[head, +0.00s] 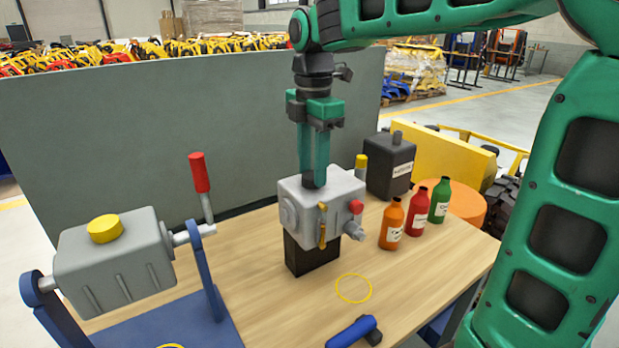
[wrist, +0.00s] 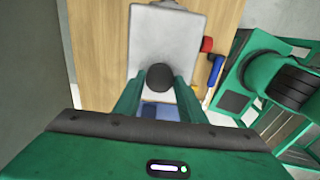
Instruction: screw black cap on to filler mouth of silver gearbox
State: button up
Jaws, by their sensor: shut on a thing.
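The silver gearbox (head: 290,195) stands on a black block (head: 312,258) in the middle of the table. Its pale top also shows in the wrist view (wrist: 160,38). My gripper (head: 314,182) points straight down at the gearbox top. Its two green fingers are shut on the black cap (wrist: 160,77), a round dark piece between the fingertips in the wrist view. The cap is at the gearbox top, where the filler mouth is hidden under it. I cannot tell whether the cap is threaded on or only resting there.
A grey gearbox with a yellow cap (head: 105,228) hangs in a blue stand at the left. A dark canister (head: 389,165) and orange, red and green bottles (head: 416,217) stand right of the gearbox. A blue-handled tool (head: 350,332) lies in front. A grey panel (head: 150,130) rises behind.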

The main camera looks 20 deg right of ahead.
jog(key=m, duration=0.4)
jog(key=shift+m, duration=0.4)
jog(key=m, duration=0.4)
jog(key=shift+m, duration=0.4)
jog(key=shift+m, duration=0.3)
jog(key=m, duration=0.8)
jog(key=o, duration=1)
